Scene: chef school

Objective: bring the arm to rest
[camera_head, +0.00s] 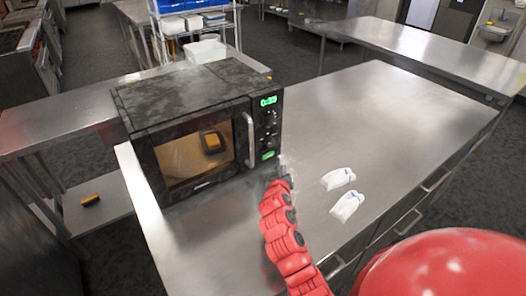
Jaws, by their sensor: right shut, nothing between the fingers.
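My right arm, red with dark joints, reaches up over the steel counter (392,118) from the bottom of the view. Its right gripper (273,170) is small and partly blurred, just in front of the lower right corner of the black microwave (190,95). It is shut and empty; whether it touches the microwave cannot be told. The microwave door is closed, its green display is lit, and a dark item with a yellowish top (212,141) shows through the lit window. My left gripper is not in view.
Two white packets (338,178) lie on the counter right of my arm. The counter behind them is clear. A lower steel table (60,120) stands at the left, with a brown block (90,200) on its shelf. Another long table (420,48) stands at the back right.

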